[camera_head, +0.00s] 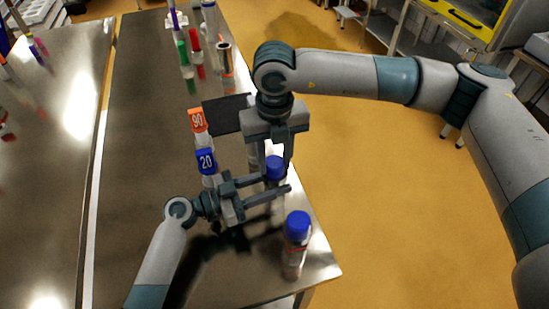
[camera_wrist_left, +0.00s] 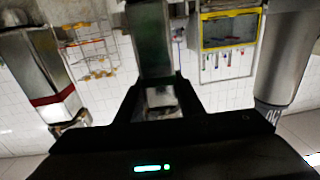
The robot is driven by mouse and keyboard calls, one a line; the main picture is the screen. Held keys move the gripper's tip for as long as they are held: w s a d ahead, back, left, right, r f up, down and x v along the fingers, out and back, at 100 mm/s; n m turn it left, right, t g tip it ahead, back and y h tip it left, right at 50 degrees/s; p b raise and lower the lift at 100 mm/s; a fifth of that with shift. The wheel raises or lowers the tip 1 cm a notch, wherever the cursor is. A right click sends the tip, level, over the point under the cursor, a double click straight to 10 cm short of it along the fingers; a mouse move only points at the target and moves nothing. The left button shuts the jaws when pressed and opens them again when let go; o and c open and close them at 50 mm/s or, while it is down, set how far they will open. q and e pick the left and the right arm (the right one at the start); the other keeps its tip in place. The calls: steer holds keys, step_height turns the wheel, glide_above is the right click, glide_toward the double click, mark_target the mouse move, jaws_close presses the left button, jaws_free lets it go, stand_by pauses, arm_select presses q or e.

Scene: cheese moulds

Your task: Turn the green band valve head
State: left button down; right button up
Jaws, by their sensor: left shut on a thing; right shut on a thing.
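A clear bottle with a blue cap (camera_head: 275,167) stands near the table's right edge in the head view. My left gripper (camera_head: 279,190) comes in from the left and is shut on the bottle's body. My right gripper (camera_head: 275,152) reaches down from above, its fingers around the cap, and is shut on it. I cannot make out a green band; the fingers cover much of the bottle. A second blue-capped bottle (camera_head: 296,243) with a reddish band stands apart at the near corner. The left wrist view shows a pale, unclear patch (camera_wrist_left: 160,97) between dark gripper parts.
An orange "90" marker (camera_head: 197,121) and a blue "20" marker (camera_head: 206,161) stand left of the grippers. A dark mat (camera_head: 222,116) lies behind. Several coloured tubes, including a red one (camera_head: 195,45), stand at the back. The metal table (camera_head: 140,150) is clear at left.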

mark_target(275, 161)
steer(key=shift+n, duration=0.3)
steer(key=n, duration=0.9)
steer(key=shift+n, duration=0.3)
stand_by(0.3)
steer(key=o, duration=1)
steer(key=shift+o, duration=0.2)
steer(key=shift+r, duration=0.15)
step_height(275, 161, up, 12)
